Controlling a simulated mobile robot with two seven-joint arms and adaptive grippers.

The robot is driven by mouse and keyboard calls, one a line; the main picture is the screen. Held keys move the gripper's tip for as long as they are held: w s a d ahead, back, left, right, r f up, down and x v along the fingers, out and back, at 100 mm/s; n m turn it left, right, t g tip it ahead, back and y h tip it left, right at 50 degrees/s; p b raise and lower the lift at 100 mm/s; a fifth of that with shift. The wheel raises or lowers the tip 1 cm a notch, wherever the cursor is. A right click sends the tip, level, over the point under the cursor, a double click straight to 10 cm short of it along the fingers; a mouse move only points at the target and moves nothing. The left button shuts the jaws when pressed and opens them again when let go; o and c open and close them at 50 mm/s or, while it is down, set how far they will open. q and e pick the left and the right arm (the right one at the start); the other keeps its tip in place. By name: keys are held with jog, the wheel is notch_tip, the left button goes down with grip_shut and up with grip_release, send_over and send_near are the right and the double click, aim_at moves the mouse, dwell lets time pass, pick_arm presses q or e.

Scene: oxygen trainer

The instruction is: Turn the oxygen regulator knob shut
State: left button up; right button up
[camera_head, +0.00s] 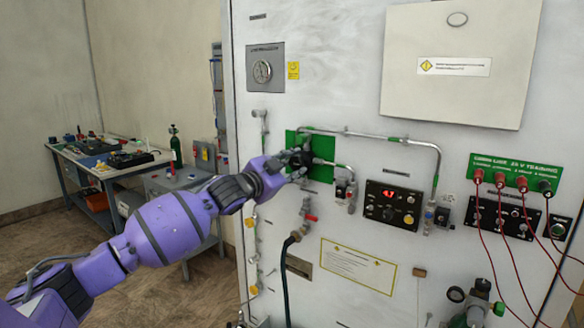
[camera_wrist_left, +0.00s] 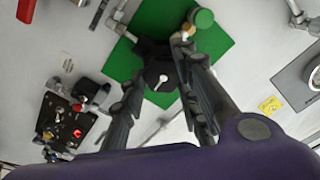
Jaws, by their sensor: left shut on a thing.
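The oxygen regulator knob is black with a white pointer (camera_wrist_left: 161,83). It sits on a green plate (camera_head: 322,143) on the white panel, and the plate shows as a green square in the left wrist view (camera_wrist_left: 225,55). My left gripper (camera_head: 297,160) reaches the knob from the left. In the left wrist view its two dark fingers (camera_wrist_left: 160,88) are on either side of the knob, shut on it. The fingers partly hide the knob in the head view. My right gripper is not in view.
A metal pipe (camera_head: 395,141) runs right from the plate above a black display box (camera_head: 391,204). A red-handled valve (camera_head: 309,217) and a dark hose hang below. Red leads (camera_head: 522,235) hang at right. A workbench (camera_head: 62,155) stands at the back left.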

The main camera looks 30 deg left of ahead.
pick_arm(q)
jog(key=n, duration=0.3)
jog(key=f+n, duration=0.1)
jog(key=shift+d+n, duration=0.3)
jog(key=n, duration=0.3)
jog(key=shift+r+n, duration=0.15)
jog(key=shift+n, duration=0.15)
jog(key=n, duration=0.5)
jog(key=shift+r, duration=0.25)
jog(key=shift+a+r+n, duration=0.1)
jog(key=shift+r+n, duration=0.1)
jog(key=shift+n, duration=1.5)
jog(key=shift+r, duration=0.1)
jog(key=shift+r, duration=0.1)
jog(key=o, duration=1)
